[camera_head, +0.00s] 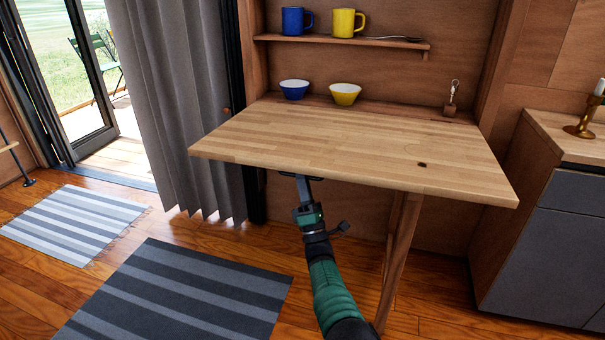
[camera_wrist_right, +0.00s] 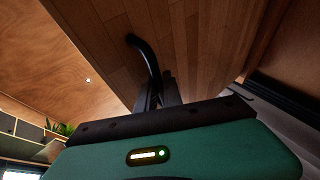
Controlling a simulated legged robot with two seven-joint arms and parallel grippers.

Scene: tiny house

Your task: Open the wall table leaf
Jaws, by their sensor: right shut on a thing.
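The wall table leaf (camera_head: 330,150) is a light wooden board standing out roughly level from the wall niche. A slanted wooden support (camera_head: 398,260) shows beneath it. My right gripper (camera_head: 303,180) is under the leaf's front edge, left of its middle; the edge hides the fingertips in the head view. In the right wrist view, my right gripper (camera_wrist_right: 158,92) is shut on a black curved handle (camera_wrist_right: 145,55) in front of a wooden surface (camera_wrist_right: 195,50). My left gripper is not in view.
A blue bowl (camera_head: 294,90), a yellow bowl (camera_head: 345,94) and a small holder (camera_head: 450,110) stand at the back of the niche. Mugs stand on the shelf (camera_head: 340,40) above. A grey cabinet (camera_head: 560,230) is at right, a curtain (camera_head: 180,100) at left. Striped rugs lie on the floor.

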